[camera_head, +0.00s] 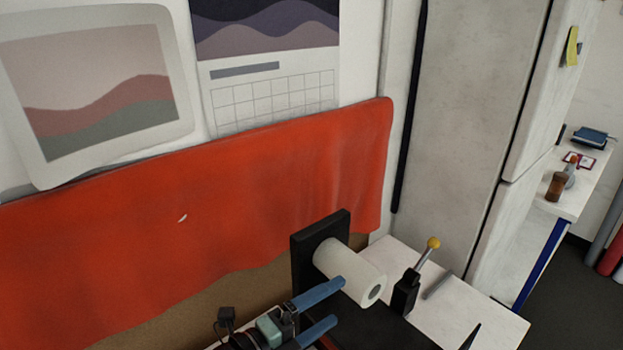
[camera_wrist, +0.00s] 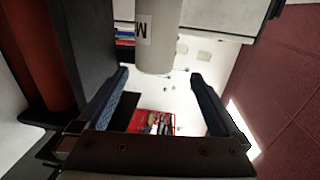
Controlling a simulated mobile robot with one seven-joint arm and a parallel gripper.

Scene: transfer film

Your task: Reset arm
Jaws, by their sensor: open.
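My gripper (camera_head: 338,300) is open, its two blue fingers spread apart. In the head view it is at the bottom centre, just in front of a white roll (camera_head: 348,266). The roll sticks out sideways from a black upright plate (camera_head: 304,258). In the wrist view my gripper (camera_wrist: 159,78) has nothing between its fingers. A pale cylinder marked with a letter (camera_wrist: 155,40), seemingly the same roll, shows at the top, around the level of the fingertips. I cannot tell how close the fingers are to it in depth.
A black block with a yellow-knobbed lever (camera_head: 405,292) stands right of the roll on a white surface (camera_head: 480,312). An orange-red sheet (camera_head: 210,215) hangs along the wall behind. A red tray of small items (camera_wrist: 140,121) shows below in the wrist view. A shelf (camera_head: 572,200) is far right.

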